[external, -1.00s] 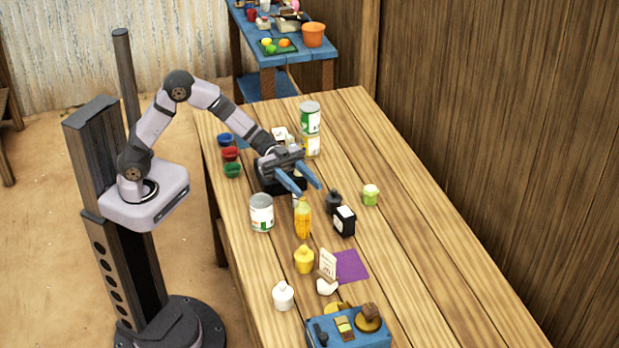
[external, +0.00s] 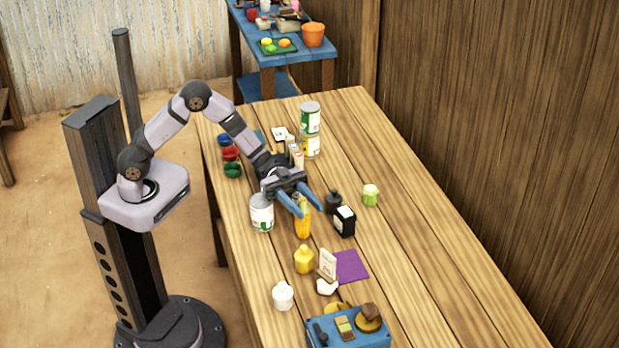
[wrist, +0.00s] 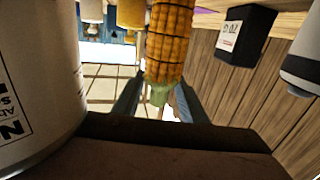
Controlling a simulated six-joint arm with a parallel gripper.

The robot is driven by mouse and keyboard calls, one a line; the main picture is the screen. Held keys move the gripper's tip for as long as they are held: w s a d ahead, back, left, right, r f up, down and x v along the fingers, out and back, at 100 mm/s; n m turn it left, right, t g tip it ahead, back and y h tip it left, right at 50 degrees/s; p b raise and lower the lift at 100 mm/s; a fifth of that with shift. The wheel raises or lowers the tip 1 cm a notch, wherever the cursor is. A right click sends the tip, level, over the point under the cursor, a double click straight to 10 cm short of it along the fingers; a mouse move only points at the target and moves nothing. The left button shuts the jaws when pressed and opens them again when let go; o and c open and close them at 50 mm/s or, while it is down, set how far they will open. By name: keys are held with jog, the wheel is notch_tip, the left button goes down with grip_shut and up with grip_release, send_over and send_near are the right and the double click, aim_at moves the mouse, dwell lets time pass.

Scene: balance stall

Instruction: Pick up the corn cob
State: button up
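The yellow corn cob (external: 303,228) stands on the wooden table, between the white-labelled can and a black box. In the wrist view the corn cob (wrist: 170,45) shows at top centre, its green end pointing down the picture. My gripper (external: 311,214) is open and empty, just above and around the cob's upper end in the external view. In the wrist view the green end lies between the two blue fingers of my gripper (wrist: 159,100). I cannot tell whether either finger touches it. The fingers partly hide the cob's top in the external view.
The large can (external: 262,213) stands close left of the cob. The black box (external: 344,222) and a dark bottle (external: 333,202) stand close right. A yellow bottle (external: 304,260) is in front of it. The table's right side is mostly clear.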

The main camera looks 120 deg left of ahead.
jog(key=shift+x, duration=1.25)
jog(key=shift+r, duration=0.15)
jog(key=shift+c, duration=0.5)
grip_shut()
jog(key=shift+r, duration=0.1)
